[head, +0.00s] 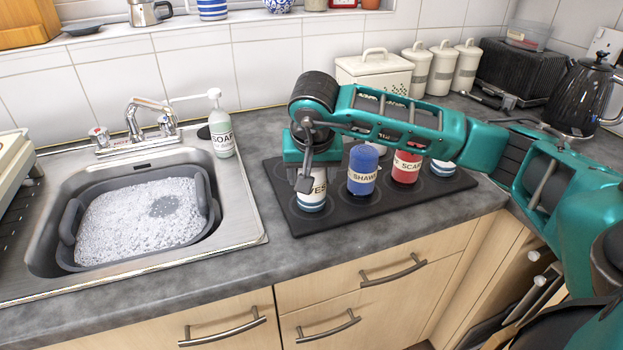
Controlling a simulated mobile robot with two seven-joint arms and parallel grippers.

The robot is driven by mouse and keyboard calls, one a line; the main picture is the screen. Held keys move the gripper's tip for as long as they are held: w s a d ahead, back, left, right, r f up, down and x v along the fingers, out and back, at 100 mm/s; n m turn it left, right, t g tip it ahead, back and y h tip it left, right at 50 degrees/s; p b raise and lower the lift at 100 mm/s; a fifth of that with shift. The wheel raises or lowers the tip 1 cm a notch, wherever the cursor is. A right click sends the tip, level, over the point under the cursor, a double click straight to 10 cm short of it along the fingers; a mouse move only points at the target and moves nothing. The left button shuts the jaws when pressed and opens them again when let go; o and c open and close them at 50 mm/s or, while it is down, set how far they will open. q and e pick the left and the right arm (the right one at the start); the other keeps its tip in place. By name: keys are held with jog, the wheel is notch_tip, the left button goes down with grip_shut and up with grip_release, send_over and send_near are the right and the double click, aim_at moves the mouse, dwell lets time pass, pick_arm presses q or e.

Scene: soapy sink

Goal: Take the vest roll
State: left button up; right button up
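The vest roll (313,203) stands upright at the left end of a dark tray (357,219). It is white with blue bands low down, and its label reads "VES" where it shows. My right gripper (307,178) points down over it, with a dark finger in front of its upper part. The far finger and the roll's top are hidden, so I cannot tell whether the gripper is closed on it. My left gripper is out of view.
A blue shawl roll (362,172), a red scarf roll (406,166) and a white-and-blue roll (442,168) share the tray. A grey basin of suds (204,226) sits in the sink (253,222).

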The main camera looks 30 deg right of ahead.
jog(key=shift+r, duration=0.15)
notch_tip(320, 180, up, 20)
jog(key=p, duration=0.1)
jog(key=shift+f, duration=0.2)
dwell(0.4)
